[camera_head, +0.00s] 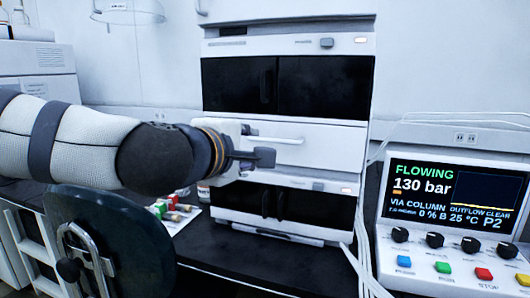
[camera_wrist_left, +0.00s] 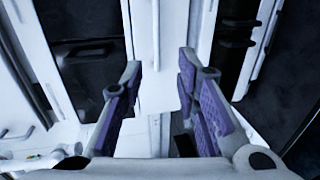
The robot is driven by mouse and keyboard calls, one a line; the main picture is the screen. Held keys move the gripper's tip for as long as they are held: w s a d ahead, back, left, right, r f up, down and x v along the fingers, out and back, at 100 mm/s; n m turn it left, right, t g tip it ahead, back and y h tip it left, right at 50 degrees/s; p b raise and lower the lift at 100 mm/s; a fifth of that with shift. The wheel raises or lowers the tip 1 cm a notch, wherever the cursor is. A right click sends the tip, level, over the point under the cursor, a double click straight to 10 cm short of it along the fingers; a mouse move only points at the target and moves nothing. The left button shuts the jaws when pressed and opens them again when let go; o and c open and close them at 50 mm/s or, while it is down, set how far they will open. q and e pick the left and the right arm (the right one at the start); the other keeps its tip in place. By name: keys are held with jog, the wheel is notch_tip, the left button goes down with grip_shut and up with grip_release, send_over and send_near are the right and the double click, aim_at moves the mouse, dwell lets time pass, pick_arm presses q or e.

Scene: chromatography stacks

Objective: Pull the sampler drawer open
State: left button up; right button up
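The sampler drawer (camera_head: 330,149) is the white front in the middle of the instrument stack, between two dark-windowed modules. It looks flush with the stack. Its pale bar handle (camera_head: 275,139) runs across the upper part of the front. My left gripper (camera_head: 258,158) is in front of the drawer's left part, near the handle, and hides some of the front. In the left wrist view its purple-padded fingers (camera_wrist_left: 158,75) are spread apart, with the white front (camera_wrist_left: 172,55) beyond them. My right gripper is not in view.
A control panel (camera_head: 455,220) reading FLOWING and 130 bar stands at the right. Small coloured-capped items (camera_head: 170,208) lie on a white sheet left of the stack. The dark bench top (camera_head: 265,262) is clear in front. White tubes hang right of the stack.

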aim_at(272, 141)
pick_arm(q)
jog(key=x, duration=1.2)
jog(key=shift+d+r+b, duration=0.1)
jog(key=shift+r+b, duration=0.15)
jog(key=shift+b, duration=0.05)
grip_shut()
